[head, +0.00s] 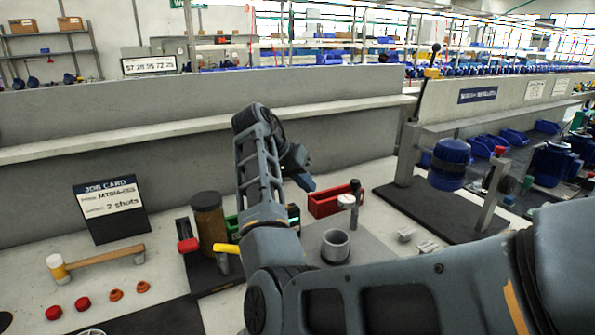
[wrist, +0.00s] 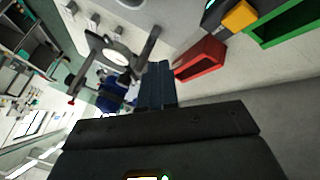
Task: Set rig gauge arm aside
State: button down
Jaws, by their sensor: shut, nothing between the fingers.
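The rig (head: 408,155) stands at the right on a black base, with grey posts, a crossbar and a blue cylinder (head: 450,165) hanging between them. I cannot tell for sure which part is the gauge arm. In the wrist view the rig's dark frame (wrist: 145,48) shows with a pale round face (wrist: 116,57). My gripper (head: 308,184) is left of the rig, apart from it, above the bench near the red bin. Its fingers (wrist: 155,85) are shut and empty.
A red bin (head: 335,200), grey cup (head: 335,245) and small metal parts (head: 427,246) lie between my arm and the rig. A green bin (wrist: 285,22) is near the red one.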

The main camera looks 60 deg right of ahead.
jog(key=s+d+f+p, duration=0.1)
jog(key=s+d+f, duration=0.1)
jog(key=s, duration=0.3)
jog(key=shift+d+f, duration=0.15)
jog(key=shift+f, duration=0.05)
jog(key=shift+s+p, duration=0.1)
jog(key=shift+p, duration=0.2)
